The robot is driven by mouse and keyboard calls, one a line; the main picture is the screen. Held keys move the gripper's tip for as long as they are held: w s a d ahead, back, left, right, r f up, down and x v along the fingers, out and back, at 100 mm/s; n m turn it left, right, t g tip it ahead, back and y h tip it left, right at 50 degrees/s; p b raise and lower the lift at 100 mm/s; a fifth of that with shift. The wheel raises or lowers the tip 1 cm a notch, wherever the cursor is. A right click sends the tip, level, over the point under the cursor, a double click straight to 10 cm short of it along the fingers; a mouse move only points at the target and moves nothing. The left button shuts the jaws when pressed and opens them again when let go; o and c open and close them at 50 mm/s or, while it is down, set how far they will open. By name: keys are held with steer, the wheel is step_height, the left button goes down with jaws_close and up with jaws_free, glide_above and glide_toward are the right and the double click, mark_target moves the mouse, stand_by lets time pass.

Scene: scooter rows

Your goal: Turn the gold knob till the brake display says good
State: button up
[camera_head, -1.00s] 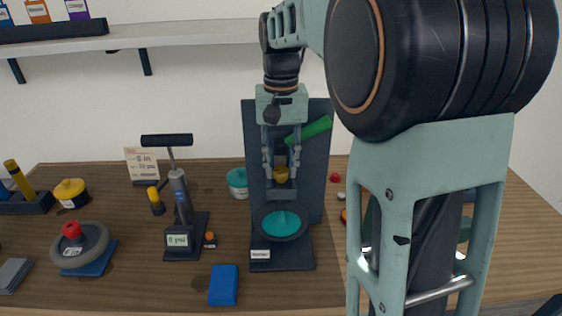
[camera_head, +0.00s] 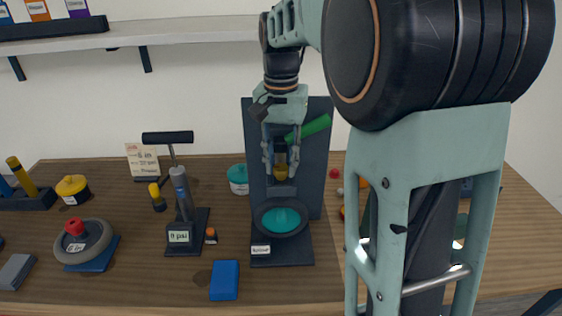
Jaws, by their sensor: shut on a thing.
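The gold knob (camera_head: 281,171) sits on the upright dark panel (camera_head: 315,184) of the brake stand, below a green lever (camera_head: 316,126). My gripper (camera_head: 280,165) comes down from above and is shut on the knob, one finger on each side. A teal disc in a dark ring (camera_head: 281,221) lies at the stand's foot. The brake display (camera_head: 261,250) is a small pale label on the front of the stand's base; its word is too small to read surely.
A pump (camera_head: 181,205) with a psi display stands left of the stand. A blue block (camera_head: 225,280) lies in front. A wheel with a red cap (camera_head: 84,243) and a yellow pot (camera_head: 73,188) are farther left. My arm hides much of the right side.

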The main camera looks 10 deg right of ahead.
mark_target(280, 167)
steer(key=o, duration=1.1)
steer(key=shift+o, duration=0.2)
step_height(280, 167, up, 12)
